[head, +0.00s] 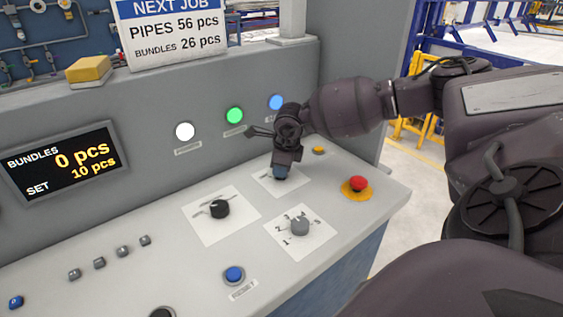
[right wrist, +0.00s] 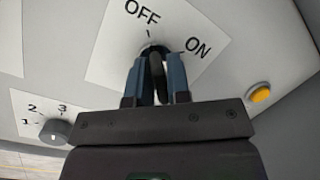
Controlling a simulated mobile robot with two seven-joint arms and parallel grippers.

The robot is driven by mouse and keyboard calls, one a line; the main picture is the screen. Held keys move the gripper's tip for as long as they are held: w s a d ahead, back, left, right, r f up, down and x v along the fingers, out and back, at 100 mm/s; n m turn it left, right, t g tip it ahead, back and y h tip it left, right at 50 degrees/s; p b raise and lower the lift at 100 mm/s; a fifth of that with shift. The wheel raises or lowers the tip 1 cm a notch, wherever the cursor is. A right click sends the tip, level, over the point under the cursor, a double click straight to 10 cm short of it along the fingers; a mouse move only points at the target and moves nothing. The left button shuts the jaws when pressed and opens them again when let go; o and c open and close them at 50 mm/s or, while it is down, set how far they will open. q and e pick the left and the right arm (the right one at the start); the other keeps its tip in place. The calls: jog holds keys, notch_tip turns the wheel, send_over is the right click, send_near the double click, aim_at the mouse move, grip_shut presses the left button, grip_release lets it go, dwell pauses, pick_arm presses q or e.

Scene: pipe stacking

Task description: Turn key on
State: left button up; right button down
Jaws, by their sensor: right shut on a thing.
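The key (right wrist: 158,80) is a dark upright piece in the right wrist view, set in the white plate (right wrist: 112,62) marked OFF and ON. My right gripper (right wrist: 155,70) has its blue fingers on both sides of the key and is shut on it. In the head view the right gripper (head: 281,170) reaches down to the panel from above, and its fingers hide the key there. Which mark the key points at is hard to tell. My left gripper is not in view.
A black selector knob (head: 219,208) and a grey numbered knob (head: 299,226) sit nearby on the sloped panel. A red emergency button (head: 358,184) is to the right, and a small yellow button (head: 319,150) behind it. A blue button (head: 234,274) is nearer the front.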

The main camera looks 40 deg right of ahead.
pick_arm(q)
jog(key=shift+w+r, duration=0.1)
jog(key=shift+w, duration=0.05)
pick_arm(e)
jog(key=shift+r+m+h+p, duration=0.15)
jog(key=shift+m+h+p, duration=0.25)
jog(key=shift+m, duration=1.3)
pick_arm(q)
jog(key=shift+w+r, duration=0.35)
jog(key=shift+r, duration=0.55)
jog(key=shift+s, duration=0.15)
